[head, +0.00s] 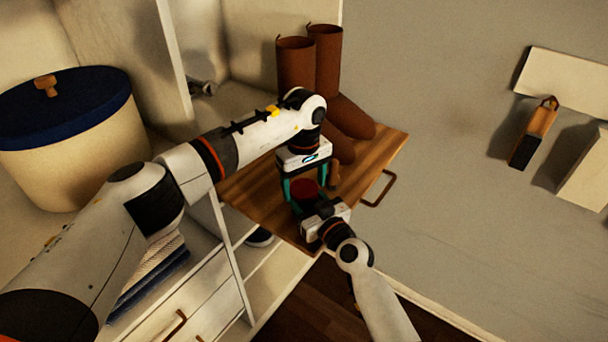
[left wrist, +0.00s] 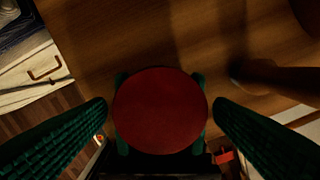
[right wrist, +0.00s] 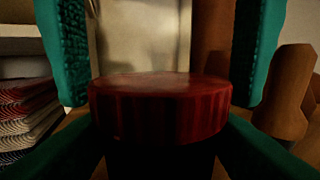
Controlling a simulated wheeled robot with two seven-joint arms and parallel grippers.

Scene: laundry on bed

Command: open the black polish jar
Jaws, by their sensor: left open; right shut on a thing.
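The black polish jar stands upright with a red lid (head: 305,188) on it, at the front of the wooden board. Its dark body (right wrist: 160,162) shows below the ridged lid in the right wrist view. My right gripper (head: 307,204) is shut on the jar body from the front. My left gripper (head: 304,184) points down from above and is open. Its teal fingers hang on either side of the lid with gaps, as the left wrist view also shows around the lid (left wrist: 160,110). The lower jar body is mostly hidden.
Tall brown boots (head: 335,85) stand on the wooden board (head: 375,158) behind the jar, with a small brown item (head: 334,173) close to my left gripper. A metal handle (head: 378,190) is at the board's right edge. A blue-lidded basket (head: 65,140) stands left.

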